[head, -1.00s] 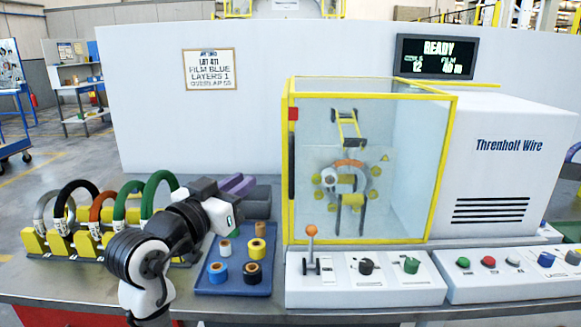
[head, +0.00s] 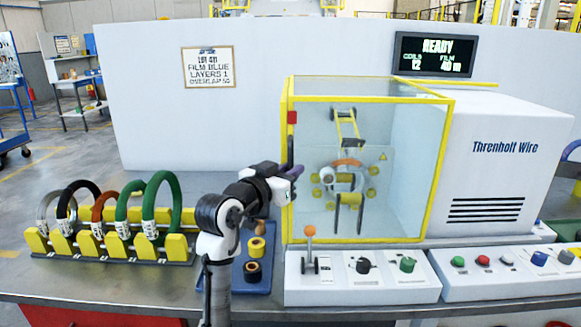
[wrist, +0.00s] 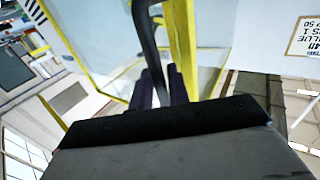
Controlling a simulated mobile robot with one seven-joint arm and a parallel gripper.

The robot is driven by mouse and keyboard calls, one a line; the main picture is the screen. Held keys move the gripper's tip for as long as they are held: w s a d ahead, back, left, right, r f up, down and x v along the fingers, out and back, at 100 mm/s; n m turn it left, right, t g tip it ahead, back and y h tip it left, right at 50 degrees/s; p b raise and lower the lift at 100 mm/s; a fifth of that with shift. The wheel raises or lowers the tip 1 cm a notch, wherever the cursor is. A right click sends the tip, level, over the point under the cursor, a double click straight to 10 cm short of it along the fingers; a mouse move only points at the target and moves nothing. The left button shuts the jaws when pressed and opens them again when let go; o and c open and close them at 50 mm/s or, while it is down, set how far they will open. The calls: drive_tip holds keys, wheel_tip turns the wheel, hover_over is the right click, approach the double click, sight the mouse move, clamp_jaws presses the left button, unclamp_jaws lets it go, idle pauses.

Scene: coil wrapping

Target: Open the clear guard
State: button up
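The clear guard (head: 405,150) is a yellow-framed box of transparent panels, closed over the wrapping station. Its dark upright handle (head: 291,136) is on the front left post, below a red block. The handle also shows in the wrist view (wrist: 147,35) as a black bar running down to my fingers. My gripper (head: 295,171) is at the lower part of this handle. In the wrist view, the purple fingers of my gripper (wrist: 160,88) are close together, one on each side of the bar. Whether they press on it cannot be told.
A rack (head: 110,247) of several coloured coils stands left. A blue tray (head: 262,285) with film rolls is partly hidden behind my arm. A control panel (head: 362,290) with an orange-knobbed lever (head: 310,232) lies in front of the guard. A screen (head: 435,56) reads READY.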

drive_tip(key=shift+w+d, duration=0.1)
drive_tip(key=shift+w, duration=0.05)
clamp_jaws()
drive_tip(key=shift+d, duration=0.15)
drive_tip(key=d+p, duration=0.4)
drive_tip(key=d, duration=3.1)
drive_tip(key=shift+d+p, duration=0.15)
drive_tip(key=shift+p, duration=0.2)
unclamp_jaws()
